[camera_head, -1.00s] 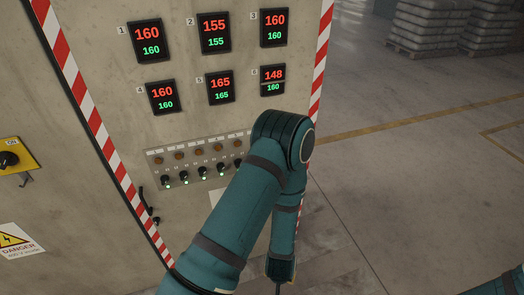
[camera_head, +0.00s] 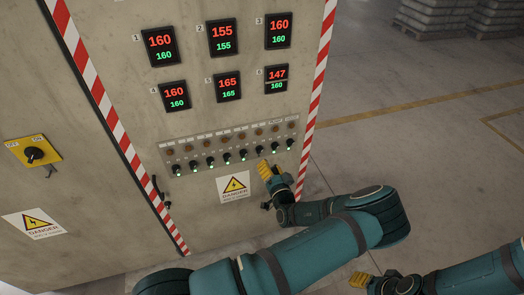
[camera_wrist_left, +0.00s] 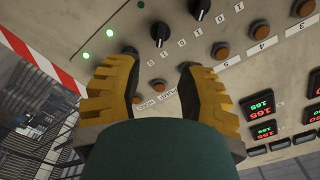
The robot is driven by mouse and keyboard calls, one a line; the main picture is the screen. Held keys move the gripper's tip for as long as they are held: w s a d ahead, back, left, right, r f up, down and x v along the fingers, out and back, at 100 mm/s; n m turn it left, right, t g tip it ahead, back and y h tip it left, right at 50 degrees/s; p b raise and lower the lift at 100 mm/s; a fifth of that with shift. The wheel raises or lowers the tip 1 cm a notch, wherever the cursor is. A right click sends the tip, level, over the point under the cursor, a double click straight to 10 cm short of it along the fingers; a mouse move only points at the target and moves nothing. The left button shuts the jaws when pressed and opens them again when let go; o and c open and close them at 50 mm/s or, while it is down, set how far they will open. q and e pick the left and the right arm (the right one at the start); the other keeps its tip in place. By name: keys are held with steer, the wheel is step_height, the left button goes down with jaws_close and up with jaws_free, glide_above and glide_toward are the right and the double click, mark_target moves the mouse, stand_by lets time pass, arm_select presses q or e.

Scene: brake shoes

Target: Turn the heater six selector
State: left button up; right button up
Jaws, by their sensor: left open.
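The heater six selector appears to be the sixth black knob (camera_head: 259,151) from the left in the panel's lower row; it also shows in the left wrist view (camera_wrist_left: 158,32). My left gripper (camera_head: 268,172) is just below and to the right of it in the head view, with yellow fingers toward the panel. In the left wrist view my left gripper (camera_wrist_left: 158,68) is open and empty, with the knob beyond the gap between its fingertips. Whether a finger touches any knob is unclear. My right gripper (camera_head: 362,280) is low in the head view, its opening unclear.
Heater display six (camera_head: 277,78) reads 147 over 160. A row of orange lamps (camera_head: 223,138) lies above the knobs. Neighbouring knobs stand close on both sides. A danger label (camera_head: 233,187) is below the panel. Open floor (camera_head: 420,140) lies to the right.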

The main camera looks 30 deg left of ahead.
mark_target(260, 150)
arm_select(q)
steer(key=x, duration=0.8)
steer(key=shift+a, duration=0.25)
steer(key=shift+w, duration=0.1)
steer(key=shift+c, duration=0.4)
jaws_close()
